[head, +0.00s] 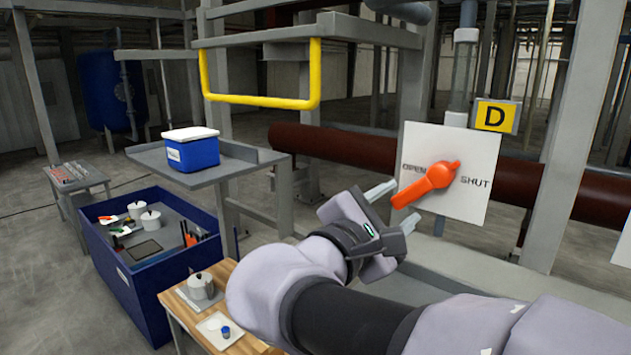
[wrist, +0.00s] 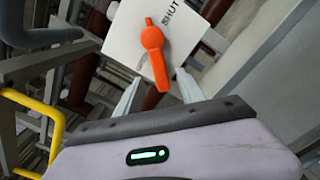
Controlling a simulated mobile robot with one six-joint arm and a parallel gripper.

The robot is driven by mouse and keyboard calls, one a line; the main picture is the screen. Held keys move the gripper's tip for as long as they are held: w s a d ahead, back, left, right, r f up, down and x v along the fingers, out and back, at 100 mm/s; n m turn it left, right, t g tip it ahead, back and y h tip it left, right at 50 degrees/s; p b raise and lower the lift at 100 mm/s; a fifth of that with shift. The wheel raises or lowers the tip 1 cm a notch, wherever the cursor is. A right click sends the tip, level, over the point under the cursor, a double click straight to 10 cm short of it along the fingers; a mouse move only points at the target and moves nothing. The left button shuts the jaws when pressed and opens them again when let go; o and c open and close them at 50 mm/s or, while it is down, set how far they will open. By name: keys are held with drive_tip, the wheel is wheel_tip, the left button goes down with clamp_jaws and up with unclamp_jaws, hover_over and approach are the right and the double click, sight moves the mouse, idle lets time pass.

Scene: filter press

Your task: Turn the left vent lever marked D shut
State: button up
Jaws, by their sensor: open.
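The orange vent lever (head: 428,184) sits on a white plate (head: 462,208) with OPEN printed at its left and SHUT at its right. A yellow sign marked D (head: 495,117) is above the plate's right corner. The lever's long arm points down and left, its short end up and right. My gripper (head: 396,208) is open in front of the plate, with the lever's long end close to its fingers. In the wrist view the lever (wrist: 154,52) points down between the two fingertips (wrist: 156,88). I cannot tell whether the fingers touch it.
A dark red pipe (head: 340,152) runs behind the plate. A grey post (head: 570,150) stands at the right. A yellow rail (head: 262,101) hangs at upper left. A grey shelf with a blue box (head: 192,153) and a blue bin (head: 135,280) are at the left.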

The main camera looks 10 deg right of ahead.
sight(411, 195)
drive_tip(key=p+x, duration=0.1)
drive_tip(key=x, duration=0.5)
drive_tip(key=shift+d+r, duration=0.1)
drive_tip(key=shift+d, duration=0.2)
drive_tip(key=shift+w+d, duration=0.1)
drive_tip(key=shift+w, duration=0.25)
drive_tip(key=shift+s, duration=0.1)
clamp_jaws()
idle(0.6)
